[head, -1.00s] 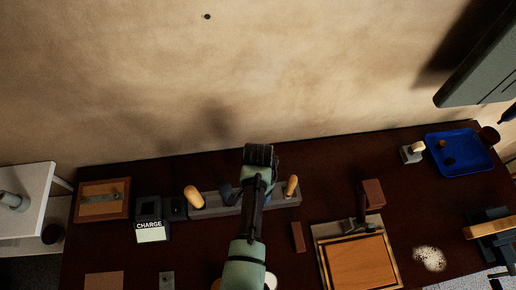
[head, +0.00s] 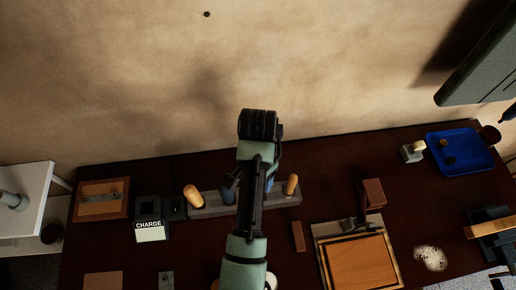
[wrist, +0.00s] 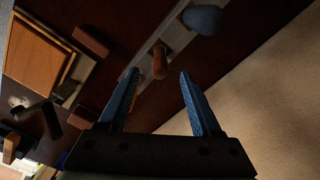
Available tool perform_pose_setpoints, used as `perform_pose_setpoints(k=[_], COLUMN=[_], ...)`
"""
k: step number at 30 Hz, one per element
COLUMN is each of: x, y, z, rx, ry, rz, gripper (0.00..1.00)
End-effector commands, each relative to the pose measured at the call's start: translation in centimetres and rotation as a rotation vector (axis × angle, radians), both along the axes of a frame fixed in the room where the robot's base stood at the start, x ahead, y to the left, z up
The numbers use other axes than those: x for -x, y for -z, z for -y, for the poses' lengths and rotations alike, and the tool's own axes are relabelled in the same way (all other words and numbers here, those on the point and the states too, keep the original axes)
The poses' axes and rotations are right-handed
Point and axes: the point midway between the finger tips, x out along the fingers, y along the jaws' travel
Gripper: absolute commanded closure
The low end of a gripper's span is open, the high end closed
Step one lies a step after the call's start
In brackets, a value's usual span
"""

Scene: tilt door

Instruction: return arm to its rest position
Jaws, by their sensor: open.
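My gripper (wrist: 158,74) shows in the wrist view with its two blue fingers spread apart and nothing between them. It hangs over the dark workbench (head: 330,160); beyond the fingertips is the grey rack (head: 212,207) with an orange handle (wrist: 160,62) and a blue rounded handle (wrist: 203,19). In the head view my arm rises from the bottom centre across the rack, its black end joint reaching above the bench's back edge against the wall. The fingers are not clearly seen there. The arm hides the middle of the rack.
A CHARGE box (head: 149,222) and wooden plate (head: 101,200) lie left. A framed wooden board (head: 358,266), a brown block (head: 373,193) and a blue tray (head: 460,153) lie right. A grey cabinet (head: 480,70) juts out upper right. The wall behind my arm is clear.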

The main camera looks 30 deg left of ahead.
Motion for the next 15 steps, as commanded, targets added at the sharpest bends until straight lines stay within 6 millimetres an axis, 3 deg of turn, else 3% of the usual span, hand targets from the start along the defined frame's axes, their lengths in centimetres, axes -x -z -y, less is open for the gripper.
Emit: perform_pose_setpoints(k=[6, 15], x=[0.0, 0.0], y=[-1.7, -1.8], z=[0.0, 0.0], rx=[-0.001, 0.0], ry=[0.0, 0.0], rz=[0.001, 0.0], gripper=[0.35, 0.35])
